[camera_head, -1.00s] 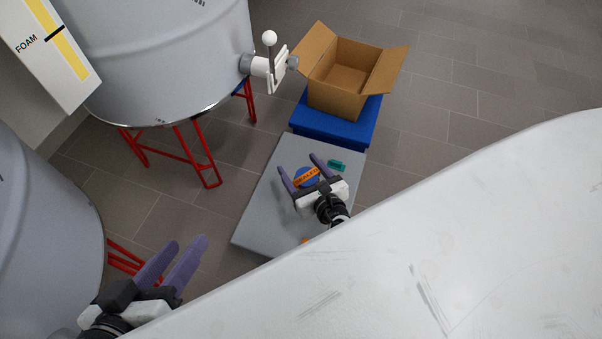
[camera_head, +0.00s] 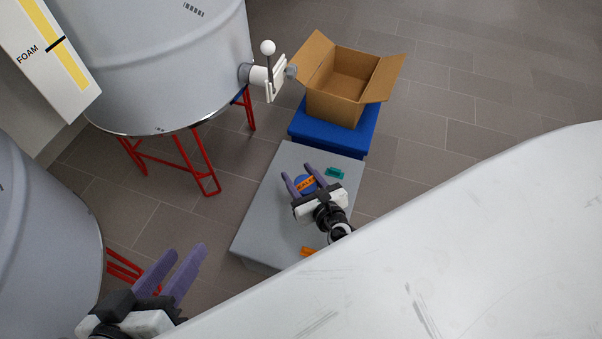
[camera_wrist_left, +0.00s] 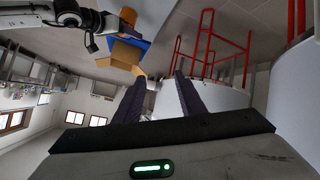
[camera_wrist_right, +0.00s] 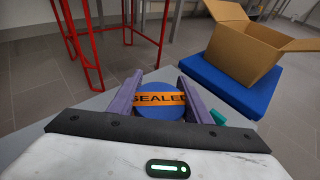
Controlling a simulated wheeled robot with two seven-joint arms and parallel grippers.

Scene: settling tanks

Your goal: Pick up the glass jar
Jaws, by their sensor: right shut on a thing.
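The jar (camera_head: 307,183) shows as a round blue lid with an orange band across it. In the right wrist view the band on the jar (camera_wrist_right: 160,99) reads "SEALED"; its glass body is hidden under the lid. It is at the grey table top (camera_head: 268,215). My right gripper (camera_head: 298,172) is shut on the jar, one purple finger on each side of it. My left gripper (camera_head: 184,250) is open and empty, away to the left of the table, with its fingers apart in the left wrist view (camera_wrist_left: 158,80).
A teal item (camera_head: 335,173) lies on the table right of the jar. An orange tag (camera_head: 308,252) lies near its front. An open cardboard box (camera_head: 335,106) stands on a blue platform (camera_head: 318,138) behind. A grey tank (camera_head: 160,70) on red legs is at left.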

